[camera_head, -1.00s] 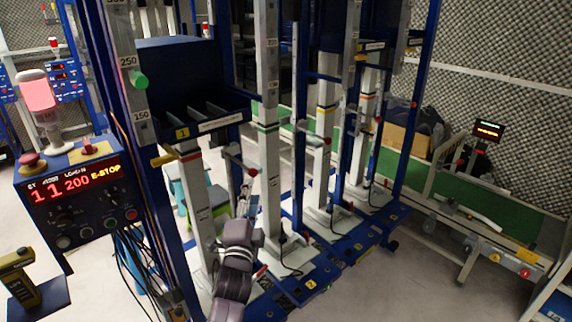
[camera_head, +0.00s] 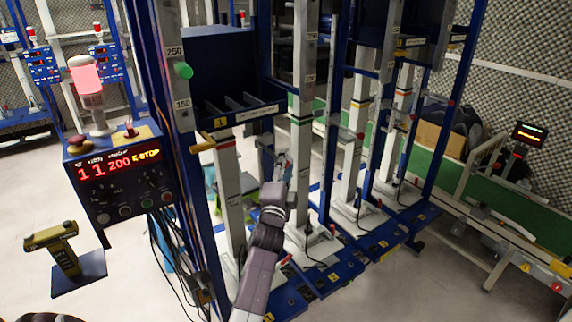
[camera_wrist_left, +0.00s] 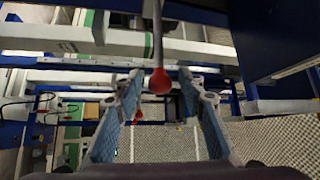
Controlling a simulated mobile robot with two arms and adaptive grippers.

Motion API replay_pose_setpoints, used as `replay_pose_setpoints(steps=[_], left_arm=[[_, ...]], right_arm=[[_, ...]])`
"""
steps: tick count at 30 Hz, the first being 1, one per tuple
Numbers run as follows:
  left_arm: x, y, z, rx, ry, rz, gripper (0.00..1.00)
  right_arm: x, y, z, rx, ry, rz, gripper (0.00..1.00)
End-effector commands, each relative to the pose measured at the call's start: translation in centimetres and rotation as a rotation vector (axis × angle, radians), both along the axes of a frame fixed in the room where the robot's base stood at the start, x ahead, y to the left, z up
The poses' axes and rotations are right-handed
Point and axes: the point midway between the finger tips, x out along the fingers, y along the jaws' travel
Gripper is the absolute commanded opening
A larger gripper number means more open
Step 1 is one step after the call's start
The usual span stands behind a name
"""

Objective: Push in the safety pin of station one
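A red ball knob (camera_wrist_left: 160,81) on a grey rod hangs from the top in the left wrist view. It appears between my left gripper's fingertips (camera_wrist_left: 160,79); the fingers are apart, with visible gaps on both sides of it. I cannot tell its depth relative to the tips. In the head view, my left gripper (camera_head: 282,168) reaches up among the posts, right of station one's grey post (camera_head: 229,185). A yellow-handled part (camera_head: 202,146) sits left of that post. My right gripper is not in view.
A control box (camera_head: 118,178) reading "E-STOP" stands at left under a lit red lamp (camera_head: 86,75). Below it is a yellow handheld device (camera_head: 62,250). More posts stand to the right, beside a green conveyor (camera_head: 470,190). Blue beams and cables crowd the arm.

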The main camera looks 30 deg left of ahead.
Motion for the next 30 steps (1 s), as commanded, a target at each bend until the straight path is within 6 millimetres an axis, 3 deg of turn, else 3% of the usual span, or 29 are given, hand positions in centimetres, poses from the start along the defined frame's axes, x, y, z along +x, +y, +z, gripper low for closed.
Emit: replay_pose_setpoints(steps=[1,10,20,23,30], left_arm=[[0.0,0.0,0.0,0.0,0.0,0.0,0.33],[0.0,0.0,0.0,0.0,0.0,0.0,0.0],[0.1,0.2,-0.1,0.001,0.001,0.0,0.0],[0.6,1.3,-0.2,0.004,0.001,-0.001,0.0],[2.5,5.9,-0.2,0.006,0.0,-0.001,0.0]], right_arm=[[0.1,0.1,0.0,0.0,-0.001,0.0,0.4],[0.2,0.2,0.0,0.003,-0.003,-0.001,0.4],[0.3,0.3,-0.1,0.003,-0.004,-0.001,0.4],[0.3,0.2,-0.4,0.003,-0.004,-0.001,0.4],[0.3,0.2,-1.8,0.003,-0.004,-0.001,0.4]])
